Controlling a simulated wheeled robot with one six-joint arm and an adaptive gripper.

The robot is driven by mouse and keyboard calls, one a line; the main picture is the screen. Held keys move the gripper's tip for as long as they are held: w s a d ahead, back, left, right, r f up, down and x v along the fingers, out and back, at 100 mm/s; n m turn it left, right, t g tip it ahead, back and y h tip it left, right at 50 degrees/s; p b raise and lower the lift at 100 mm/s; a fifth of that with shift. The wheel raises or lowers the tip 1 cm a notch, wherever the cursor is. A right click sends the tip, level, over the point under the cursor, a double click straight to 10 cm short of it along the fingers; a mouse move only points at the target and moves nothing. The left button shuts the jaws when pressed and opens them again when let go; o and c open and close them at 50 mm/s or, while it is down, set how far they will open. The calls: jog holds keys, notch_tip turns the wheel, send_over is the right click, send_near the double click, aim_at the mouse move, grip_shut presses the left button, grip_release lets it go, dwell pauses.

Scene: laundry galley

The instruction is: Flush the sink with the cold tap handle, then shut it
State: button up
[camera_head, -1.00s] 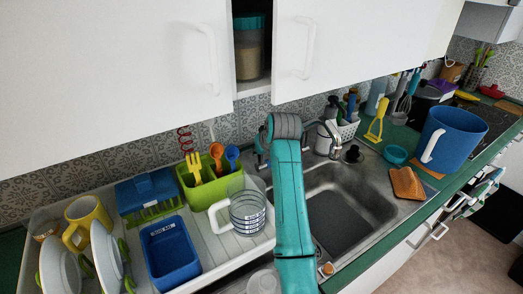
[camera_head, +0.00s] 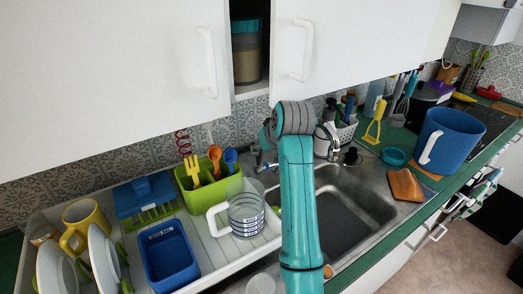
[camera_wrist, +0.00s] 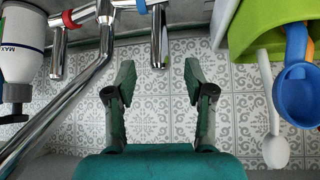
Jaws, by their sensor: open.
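The tap is chrome, and its long spout (camera_wrist: 62,112) runs diagonally across the left of the wrist view. The cold tap handle (camera_wrist: 158,40), a chrome lever by a blue ring (camera_wrist: 146,5), points down the picture. The other handle (camera_wrist: 58,55) has a red ring (camera_wrist: 70,19). My gripper (camera_wrist: 158,72) is open and empty; the cold lever's end shows between its two fingertips, and I cannot tell the depth gap. In the head view my arm hides the gripper and most of the tap. The steel sink (camera_head: 375,207) shows no visible water.
A green utensil caddy (camera_wrist: 243,32) with a blue spoon (camera_wrist: 297,92) is close on the right in the wrist view. A soap bottle (camera_wrist: 22,50) is at the left. A measuring cup (camera_head: 246,212) stands on the white drying rack (camera_head: 222,252). A sponge-like orange block (camera_head: 405,184) lies right of the sink.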

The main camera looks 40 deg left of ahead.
jog(key=shift+v, duration=2.1)
